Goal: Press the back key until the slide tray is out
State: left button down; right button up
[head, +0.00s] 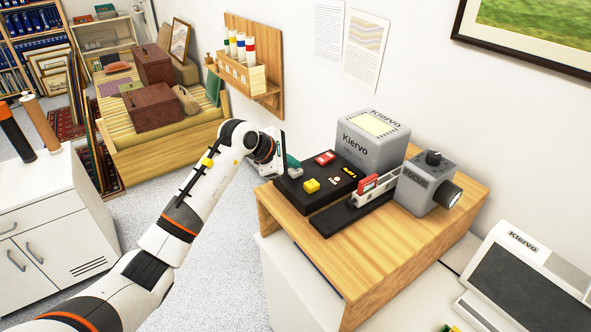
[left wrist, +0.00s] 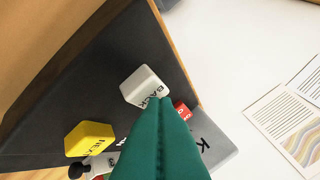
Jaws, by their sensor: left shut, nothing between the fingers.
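The black control panel (head: 290,190) lies on the wooden stand. Its pale back key, lettered BACK, is large in the left wrist view (left wrist: 143,84). My left gripper (head: 293,162) has green fingers, shut and empty, at the panel's far left. In the left wrist view the fingertips (left wrist: 162,100) overlap the lower edge of the back key; I cannot tell whether they touch it. In the head view the fingers partly hide this key. The pale slide tray (head: 375,189) holds a red-framed slide and sits on a black track by the grey Klervo projector (head: 372,140). My right gripper is out of view.
A yellow key (head: 312,185) and a red key (head: 325,158) are beside the back key. A grey focus unit with a lens (head: 428,183) stands right of the tray. The wooden stand (head: 390,255) is bare in front. A wall rack (head: 243,75) is behind.

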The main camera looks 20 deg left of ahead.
aim_at(292, 172)
pick_arm(q)
jog(key=shift+f+b, duration=0.55)
jog(key=shift+f, duration=0.15)
jog(key=shift+r, duration=0.1)
dwell(0.5)
jog(key=shift+r+p, duration=0.75)
jog(key=shift+r, duration=0.5)
jog(key=shift+r+p, duration=1.3)
jog(key=shift+r, duration=1.2)
